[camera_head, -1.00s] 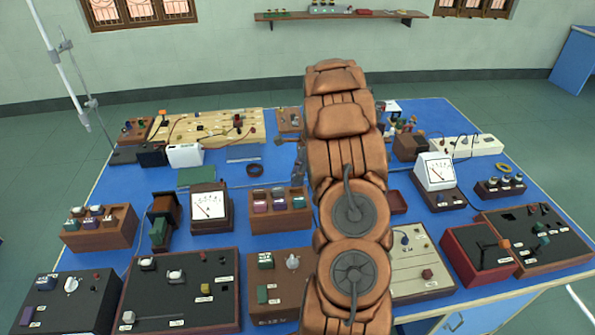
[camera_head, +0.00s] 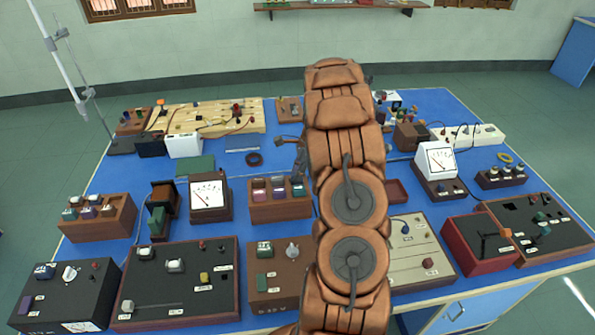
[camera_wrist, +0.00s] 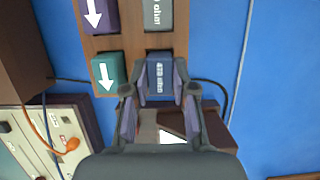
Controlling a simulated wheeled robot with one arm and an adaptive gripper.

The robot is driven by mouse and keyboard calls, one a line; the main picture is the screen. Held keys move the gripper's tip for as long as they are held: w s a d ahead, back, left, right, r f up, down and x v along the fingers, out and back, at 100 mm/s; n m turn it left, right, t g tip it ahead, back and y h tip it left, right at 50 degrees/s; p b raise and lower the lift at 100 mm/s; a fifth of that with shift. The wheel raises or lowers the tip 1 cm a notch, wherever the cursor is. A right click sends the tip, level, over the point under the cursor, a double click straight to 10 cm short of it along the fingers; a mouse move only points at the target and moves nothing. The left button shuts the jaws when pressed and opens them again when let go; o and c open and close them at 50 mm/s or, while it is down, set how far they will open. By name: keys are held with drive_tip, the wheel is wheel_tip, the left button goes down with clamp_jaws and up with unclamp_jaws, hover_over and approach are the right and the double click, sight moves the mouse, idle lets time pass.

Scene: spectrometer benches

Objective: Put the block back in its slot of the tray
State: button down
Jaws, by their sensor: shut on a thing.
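The tray (camera_wrist: 124,43) is a brown wooden block rack with two rows of slots. It also shows mid-table in the head view (camera_head: 280,213). A blue block (camera_wrist: 160,70) marked 470 ohm is between the fingertips of my gripper (camera_wrist: 160,88), which is shut on it. The block is at the end slot of the tray's far row, beside a green block with a white arrow (camera_wrist: 108,72). I cannot tell whether it is fully seated. A purple arrow block (camera_wrist: 98,14) and a grey ohm block (camera_wrist: 158,14) sit in neighbouring slots. My arm hides part of the head view.
A cream panel (camera_wrist: 80,108) with an orange knob (camera_wrist: 72,144) stands close by. Meters and boxes crowd the blue table. Bare blue table lies beyond the rack (camera_wrist: 285,90).

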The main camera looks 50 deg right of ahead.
drive_tip(key=c, duration=0.9)
unclamp_jaws()
drive_tip(key=shift+o, duration=0.2)
drive_tip(key=v, duration=1.2)
